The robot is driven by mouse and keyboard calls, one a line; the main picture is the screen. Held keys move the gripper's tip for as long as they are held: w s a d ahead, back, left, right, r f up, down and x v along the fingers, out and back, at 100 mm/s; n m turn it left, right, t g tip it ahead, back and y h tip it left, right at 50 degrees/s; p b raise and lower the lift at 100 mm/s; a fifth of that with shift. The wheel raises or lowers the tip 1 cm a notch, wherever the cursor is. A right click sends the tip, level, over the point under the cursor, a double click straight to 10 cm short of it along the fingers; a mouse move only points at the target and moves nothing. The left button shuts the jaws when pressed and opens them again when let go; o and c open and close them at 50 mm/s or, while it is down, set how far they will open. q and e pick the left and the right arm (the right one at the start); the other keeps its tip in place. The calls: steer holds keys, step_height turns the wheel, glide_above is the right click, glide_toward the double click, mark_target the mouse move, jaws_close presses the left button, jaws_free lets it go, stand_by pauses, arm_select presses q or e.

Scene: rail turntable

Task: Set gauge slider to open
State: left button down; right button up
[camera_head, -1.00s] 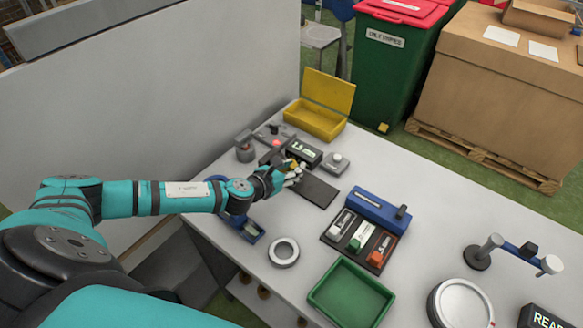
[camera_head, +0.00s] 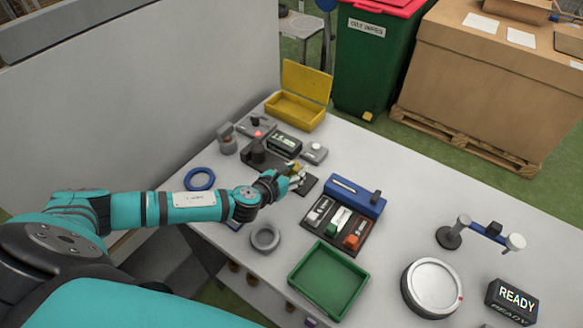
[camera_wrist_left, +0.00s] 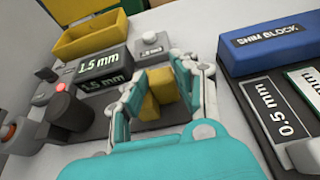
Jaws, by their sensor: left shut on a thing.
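The gauge stands at the back left of the table, with a black box reading "1.5 mm" (camera_head: 285,144) and a dark flat base plate (camera_head: 309,187). The readout also shows in the left wrist view (camera_wrist_left: 103,66). My left gripper (camera_head: 297,179) is over the plate, to the right of the readout. In the left wrist view its fingers (camera_wrist_left: 158,92) are shut on a yellow block (camera_wrist_left: 150,107) above the plate, which looks like the gauge's slider. The fingers hide part of the block and where it meets the plate. My right gripper is not in view.
A blue shim block holder (camera_head: 355,194) with labelled blocks stands close to the right of the gripper. A green tray (camera_head: 328,280), a grey ring (camera_head: 265,237) and a blue ring (camera_head: 200,178) lie nearer. An open yellow box (camera_head: 298,108) is behind. A black "READY" sign (camera_head: 514,298) is at right.

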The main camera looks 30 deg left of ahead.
arm_select(q)
steer(key=c, duration=1.3)
jaws_free()
steer(key=shift+d, duration=0.35)
steer(key=shift+s, duration=0.1)
steer(key=v, duration=1.2)
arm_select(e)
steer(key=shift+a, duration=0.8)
